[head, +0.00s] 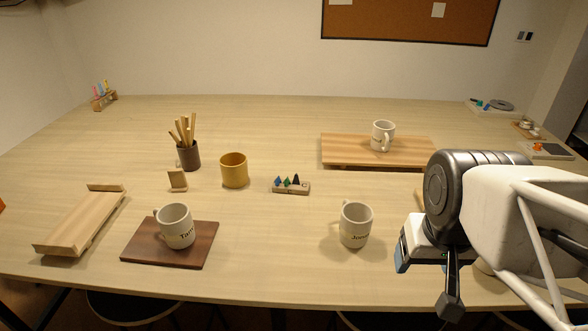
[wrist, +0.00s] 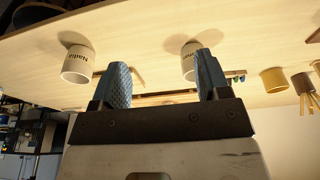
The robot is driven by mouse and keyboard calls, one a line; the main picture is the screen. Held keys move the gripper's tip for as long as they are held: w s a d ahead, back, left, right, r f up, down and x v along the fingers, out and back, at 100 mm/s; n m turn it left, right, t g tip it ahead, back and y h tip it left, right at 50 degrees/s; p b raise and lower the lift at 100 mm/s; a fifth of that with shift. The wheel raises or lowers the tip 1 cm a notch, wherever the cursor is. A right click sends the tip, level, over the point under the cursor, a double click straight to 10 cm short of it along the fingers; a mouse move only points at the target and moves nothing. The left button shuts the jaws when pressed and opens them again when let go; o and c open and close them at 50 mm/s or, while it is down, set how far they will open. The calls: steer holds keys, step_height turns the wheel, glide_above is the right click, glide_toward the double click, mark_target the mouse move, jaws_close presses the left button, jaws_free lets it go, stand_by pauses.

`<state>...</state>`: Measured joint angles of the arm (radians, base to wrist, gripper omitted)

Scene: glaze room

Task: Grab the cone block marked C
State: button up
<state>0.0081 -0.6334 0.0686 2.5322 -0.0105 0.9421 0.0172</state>
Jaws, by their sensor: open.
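The cone block (head: 298,191) is a small pale wooden block with a dark letter C on its front. It bears small blue, green and black cones and stands on the table right of the yellow cup. In the wrist view, a bit of its coloured cones (wrist: 237,78) shows just right of one finger. My gripper (head: 427,282) is at the right front of the table in the head view, well away from the block. In the wrist view my gripper (wrist: 163,78) is open, with nothing between its two blue-grey fingers.
A white named mug (head: 355,226) stands between my gripper and the block. The yellow cup (head: 234,171) and a brown pot (head: 188,158) of sticks stand left of the block. Another mug (head: 383,135) is on a raised board (head: 340,152) behind. Table directly before the block is clear.

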steer(key=c, duration=0.3)
steer(key=w+a+f+m+y, duration=0.1)
steer(key=w+a+m+y, duration=0.25)
steer(key=w, duration=0.35)
steer(key=w+a+f+m+g+y, duration=0.1)
steer(key=w+a+f+m+y, duration=0.1)
steer(key=w+a+m, duration=0.35)
steer(key=w+a+f+m+y, duration=0.1)
steer(key=w+a+m+y, duration=0.2)
steer(key=w, duration=0.6)
steer(key=w+a+f+m+t+y, duration=0.1)
steer(key=w+f+m, duration=0.15)
steer(key=w, duration=0.25)
steer(key=w+a+f+m+y, duration=0.1)
steer(key=w+f+m+y, duration=0.1)
steer(key=w+m, duration=0.3)
steer(key=m+t+y, duration=0.1)
steer(key=m+t, duration=0.2)
steer(key=m, duration=0.2)
glide_toward(295, 186)
steer(key=w+r, duration=0.1)
steer(key=w+a+r, duration=0.1)
steer(key=w, duration=0.1)
steer(key=shift+w+r, duration=0.15)
steer(key=shift+a, duration=0.1)
steer(key=shift+x, duration=1.2)
